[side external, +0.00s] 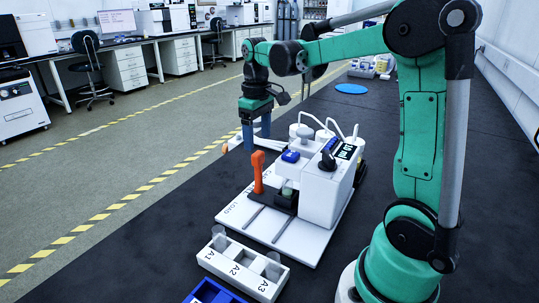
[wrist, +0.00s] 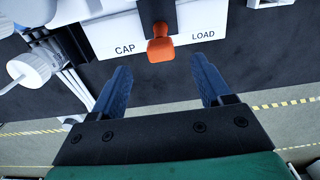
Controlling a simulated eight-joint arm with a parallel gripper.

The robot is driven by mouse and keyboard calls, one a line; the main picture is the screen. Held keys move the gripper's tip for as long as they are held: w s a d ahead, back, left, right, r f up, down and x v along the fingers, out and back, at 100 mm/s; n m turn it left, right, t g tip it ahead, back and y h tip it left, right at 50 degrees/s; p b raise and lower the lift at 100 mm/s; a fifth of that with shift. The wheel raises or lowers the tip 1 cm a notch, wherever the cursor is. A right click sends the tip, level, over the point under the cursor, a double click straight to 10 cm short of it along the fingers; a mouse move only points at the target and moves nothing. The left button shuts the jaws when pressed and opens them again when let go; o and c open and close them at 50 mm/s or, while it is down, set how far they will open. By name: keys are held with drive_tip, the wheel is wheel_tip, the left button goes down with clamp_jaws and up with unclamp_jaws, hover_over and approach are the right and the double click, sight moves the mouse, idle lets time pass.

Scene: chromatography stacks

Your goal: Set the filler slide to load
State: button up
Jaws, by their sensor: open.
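The filler slide's orange handle (side external: 258,172) stands upright at the edge of a white base plate (side external: 232,228), beside a dark carriage on rails. In the wrist view the orange handle (wrist: 161,46) lies between the printed words CAP, on the left, and LOAD, on the right, roughly midway. My gripper (side external: 257,130) is open and points down in the side view, above and behind the handle. In the wrist view my gripper (wrist: 160,66) has its blue fingers spread, with the handle ahead of the gap and no visible contact. The lower part of the handle's mount is partly hidden.
A white housing (side external: 325,192) with a black knob stands on the plate. A white tray (side external: 243,268) marked A1, A2, A3 and a blue tray (side external: 205,293) lie in front. A small orange part (side external: 224,149) shows beyond the handle. A blue disc (side external: 351,88) lies farther back.

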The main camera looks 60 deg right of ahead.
sight(258, 153)
drive_tip(key=shift+f, duration=2.5)
clamp_jaws()
